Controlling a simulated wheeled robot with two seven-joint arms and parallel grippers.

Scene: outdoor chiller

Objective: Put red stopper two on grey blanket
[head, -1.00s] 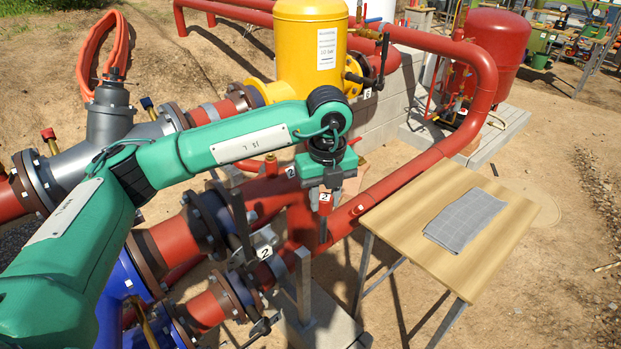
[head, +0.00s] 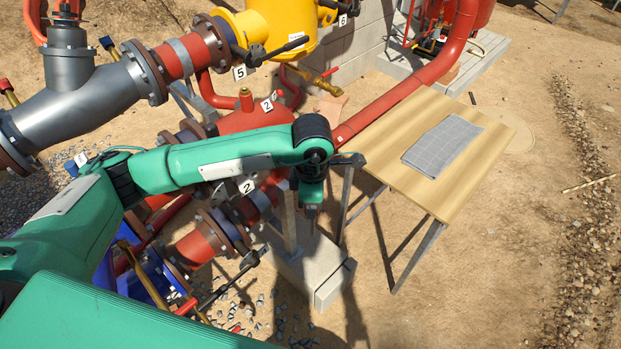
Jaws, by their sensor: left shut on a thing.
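The grey blanket (head: 443,146) lies flat, with a grid pattern, on the wooden table at the right. My left gripper (head: 311,212) points down, left of the table and apart from it, above the concrete blocks. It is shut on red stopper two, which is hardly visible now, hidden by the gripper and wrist. In the earlier view the stopper showed red with a white "2" label under the gripper. My right gripper is not in view.
The wooden table (head: 385,135) has bare room around the blanket. A red pipe (head: 400,110) runs diagonally behind its left edge. Pipes with flanges and valves crowd the left. Concrete blocks (head: 325,280) stand below the gripper. Sandy ground is open at the right.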

